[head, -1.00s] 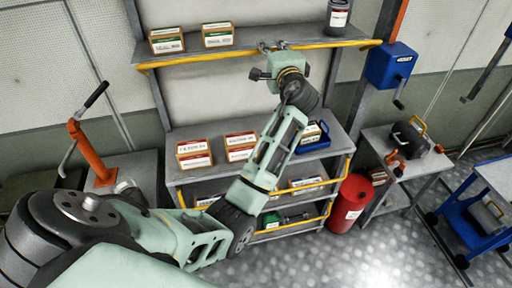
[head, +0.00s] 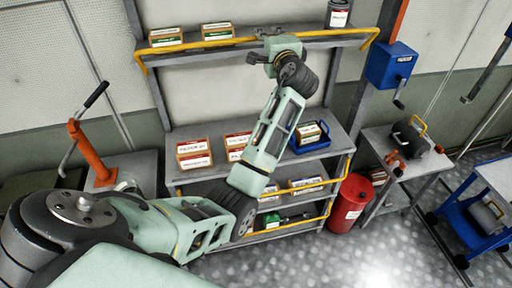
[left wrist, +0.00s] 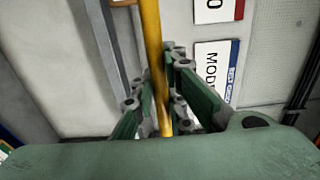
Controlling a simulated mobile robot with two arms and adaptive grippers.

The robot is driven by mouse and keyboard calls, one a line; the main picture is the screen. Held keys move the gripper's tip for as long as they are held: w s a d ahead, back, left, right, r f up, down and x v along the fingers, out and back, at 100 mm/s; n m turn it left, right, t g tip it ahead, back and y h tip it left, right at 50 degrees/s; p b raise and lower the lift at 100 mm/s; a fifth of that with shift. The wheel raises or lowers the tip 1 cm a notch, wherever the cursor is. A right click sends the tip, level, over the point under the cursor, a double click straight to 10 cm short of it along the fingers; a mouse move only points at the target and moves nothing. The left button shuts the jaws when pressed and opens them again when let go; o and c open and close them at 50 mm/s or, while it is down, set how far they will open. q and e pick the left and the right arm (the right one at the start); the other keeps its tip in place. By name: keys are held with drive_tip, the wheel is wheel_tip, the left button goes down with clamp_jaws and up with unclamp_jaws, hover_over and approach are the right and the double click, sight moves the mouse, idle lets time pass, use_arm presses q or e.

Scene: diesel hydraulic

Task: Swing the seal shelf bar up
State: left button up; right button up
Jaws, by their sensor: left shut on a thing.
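The seal shelf bar (head: 205,46) is a yellow bar along the front of the top shelf (head: 236,32). It runs above the shelf's front edge, with its bent ends reaching down to the shelf sides. My left gripper (head: 268,36) is at the bar's middle, shut on it. In the left wrist view, the yellow bar (left wrist: 152,35) passes between the green fingers of the gripper (left wrist: 158,100). The fingers hide part of the bar. My right gripper is not in view.
Small boxes (head: 166,37) and a grey canister (head: 339,14) stand on the top shelf. Lower shelves hold more boxes and a blue tray (head: 310,138). A blue crank box (head: 391,65) is at the right. A red cylinder (head: 351,203) stands on the floor.

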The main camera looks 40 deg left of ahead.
use_arm(q)
drive_tip(key=shift+w+a+r, duration=0.25)
drive_tip(key=shift+r, duration=0.15)
drive_tip(key=w+a, duration=0.1)
drive_tip(key=w+a+r, duration=0.1)
drive_tip(key=a, duration=0.1)
drive_tip(key=shift+w+r, duration=0.2)
idle(0.6)
drive_tip(key=shift+x, duration=1.05)
drive_tip(key=shift+c, duration=0.2)
drive_tip(key=shift+r, duration=0.15)
